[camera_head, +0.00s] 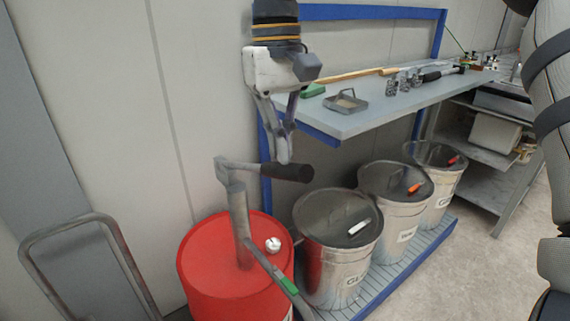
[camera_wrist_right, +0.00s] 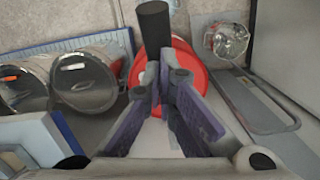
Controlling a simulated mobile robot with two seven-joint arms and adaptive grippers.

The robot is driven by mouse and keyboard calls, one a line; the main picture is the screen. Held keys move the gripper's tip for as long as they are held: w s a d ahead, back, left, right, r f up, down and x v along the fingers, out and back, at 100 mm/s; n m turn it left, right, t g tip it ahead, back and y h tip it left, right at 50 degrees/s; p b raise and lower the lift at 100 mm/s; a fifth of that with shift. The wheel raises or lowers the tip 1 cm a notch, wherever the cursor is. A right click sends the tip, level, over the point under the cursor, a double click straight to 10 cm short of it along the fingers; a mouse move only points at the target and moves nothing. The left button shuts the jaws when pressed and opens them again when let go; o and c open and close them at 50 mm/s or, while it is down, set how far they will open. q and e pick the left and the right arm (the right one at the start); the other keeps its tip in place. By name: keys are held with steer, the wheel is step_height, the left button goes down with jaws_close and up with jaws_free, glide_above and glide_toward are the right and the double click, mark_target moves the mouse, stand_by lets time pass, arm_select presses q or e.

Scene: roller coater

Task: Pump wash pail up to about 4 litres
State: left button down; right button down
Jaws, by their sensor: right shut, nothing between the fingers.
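A red drum (camera_head: 205,262) stands on the floor with a grey pump column (camera_head: 241,222) rising from its top. The pump's lever ends in a black grip (camera_head: 287,172), which lies about level and points right; the grip also shows in the wrist view (camera_wrist_right: 153,25). My right gripper (camera_head: 284,158) hangs fingers-down just above the black grip, shut and empty. Its purple-padded fingers fill the middle of the wrist view (camera_wrist_right: 165,78). Whether they touch the grip is unclear. A shiny round vessel (camera_wrist_right: 228,40) beside the drum may be the wash pail; its level cannot be read. My left gripper is out of view.
Several lidded metal bins (camera_head: 325,262) stand on a blue-edged slatted rack right of the drum. A grey shelf (camera_head: 375,112) above holds a tray (camera_head: 346,101) and tools. A tubular frame (camera_head: 75,224) stands left. A grey bar with a green part (camera_head: 288,285) crosses before the drum.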

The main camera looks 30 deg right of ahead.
mark_target(283, 168)
steer(key=shift+f, duration=2.25)
steer(key=shift+w+r, duration=0.2)
steer(key=shift+w, duration=0.55)
steer(key=shift+w+r, duration=0.2)
steer(key=shift+w, duration=0.55)
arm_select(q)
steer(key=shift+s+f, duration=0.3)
arm_select(e)
steer(key=shift+d+r, duration=0.1)
step_height(283, 168, up, 12)
steer(key=w, duration=0.1)
